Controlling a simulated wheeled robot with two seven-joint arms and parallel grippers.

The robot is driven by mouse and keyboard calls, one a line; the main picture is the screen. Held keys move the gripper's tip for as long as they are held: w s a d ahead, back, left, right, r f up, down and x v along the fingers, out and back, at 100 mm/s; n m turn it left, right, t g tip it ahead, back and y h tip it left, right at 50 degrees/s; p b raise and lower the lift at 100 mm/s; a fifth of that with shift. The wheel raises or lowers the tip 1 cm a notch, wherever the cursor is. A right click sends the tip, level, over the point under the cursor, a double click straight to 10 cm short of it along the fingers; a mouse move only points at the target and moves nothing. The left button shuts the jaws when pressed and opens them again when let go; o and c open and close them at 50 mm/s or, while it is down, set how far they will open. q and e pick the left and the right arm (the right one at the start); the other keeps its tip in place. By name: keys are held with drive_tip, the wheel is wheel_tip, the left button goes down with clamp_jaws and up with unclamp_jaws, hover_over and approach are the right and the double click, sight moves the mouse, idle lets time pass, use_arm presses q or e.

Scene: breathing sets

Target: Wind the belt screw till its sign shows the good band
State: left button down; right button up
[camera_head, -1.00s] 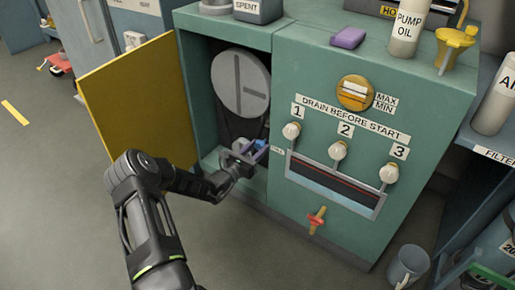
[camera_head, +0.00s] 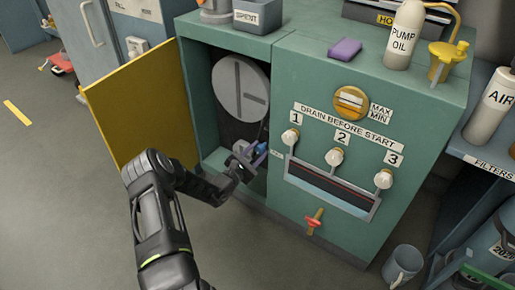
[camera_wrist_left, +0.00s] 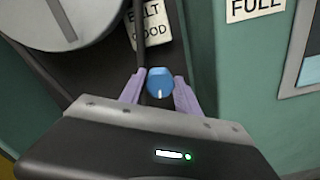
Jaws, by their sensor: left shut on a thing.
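The blue knob of the belt screw (camera_wrist_left: 160,83) sits between the pale purple fingers of my left gripper (camera_wrist_left: 159,92) in the left wrist view; a white mark shows on its lower edge. In the head view my left gripper (camera_head: 256,154) reaches into the open cabinet, shut on the knob (camera_head: 261,147). The belt sign (camera_wrist_left: 150,28) is above the knob and reads "BELT" and "GOOD", partly crossed by a dark strand. My right gripper is not in view.
A grey wheel (camera_head: 240,88) hangs above the gripper inside the green cabinet (camera_head: 315,75). The yellow door (camera_head: 138,105) stands open at left. Three white knobs (camera_head: 334,157) and a red-and-yellow valve (camera_head: 315,222) are on the cabinet front.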

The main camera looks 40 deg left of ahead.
use_arm(q)
drive_tip(key=shift+m+p, duration=0.35)
drive_tip(key=shift+m, duration=0.65)
drive_tip(key=c, duration=0.9)
unclamp_jaws()
drive_tip(key=shift+s+p, duration=0.3)
drive_tip(key=shift+s, duration=0.25)
drive_tip(key=s+p, duration=0.2)
drive_tip(key=s, duration=0.4)
drive_tip(key=shift+s+d, duration=0.15)
drive_tip(key=shift+s, duration=0.25)
